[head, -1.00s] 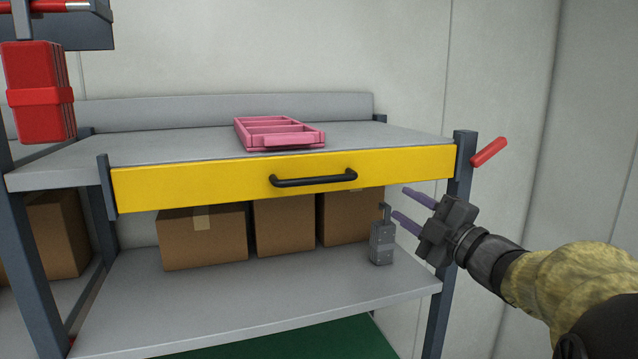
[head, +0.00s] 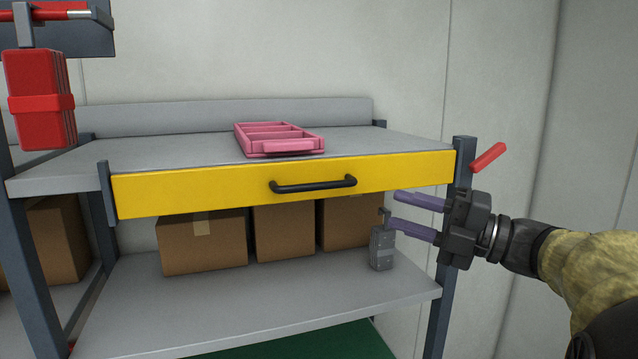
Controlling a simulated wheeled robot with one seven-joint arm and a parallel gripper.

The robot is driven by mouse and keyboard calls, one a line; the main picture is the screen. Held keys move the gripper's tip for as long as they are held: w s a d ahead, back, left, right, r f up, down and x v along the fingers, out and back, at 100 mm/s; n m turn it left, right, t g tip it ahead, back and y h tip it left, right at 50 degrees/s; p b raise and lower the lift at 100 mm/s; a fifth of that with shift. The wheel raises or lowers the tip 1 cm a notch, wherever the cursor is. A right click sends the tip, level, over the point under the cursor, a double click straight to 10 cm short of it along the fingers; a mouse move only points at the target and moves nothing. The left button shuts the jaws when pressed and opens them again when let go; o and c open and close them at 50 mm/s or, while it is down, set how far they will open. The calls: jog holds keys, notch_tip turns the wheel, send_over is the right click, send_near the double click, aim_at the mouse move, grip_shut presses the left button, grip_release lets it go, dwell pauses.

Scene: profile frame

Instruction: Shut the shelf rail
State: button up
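The shelf rail is a yellow bar (head: 225,190) with a black handle (head: 313,184). It lies across the front of the upper grey shelf (head: 390,140), between two dark posts. A red lever (head: 489,157) sticks up and to the right from the top of the right post (head: 463,165). My gripper (head: 393,210) is open and empty, its two purple fingers pointing left. It is below the right end of the yellow bar, in front of the right post, and looks apart from both.
A pink divided tray (head: 250,147) stands on the upper shelf. Cardboard boxes (head: 203,240) and a small grey device (head: 382,250) stand on the lower shelf (head: 270,305). A red case (head: 38,75) hangs at the upper left. The pale wall is close behind.

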aim_at(323, 188)
jog(key=p+x, duration=0.6)
jog(key=x, duration=0.8)
jog(key=shift+w+a+r+p, duration=0.1)
jog(key=shift+a+r+p, duration=0.1)
jog(key=shift+p, duration=0.1)
jog(key=shift+w+a+f, duration=0.1)
jog(key=shift+w+a, duration=0.2)
jog(key=shift+a, duration=0.25)
grip_shut()
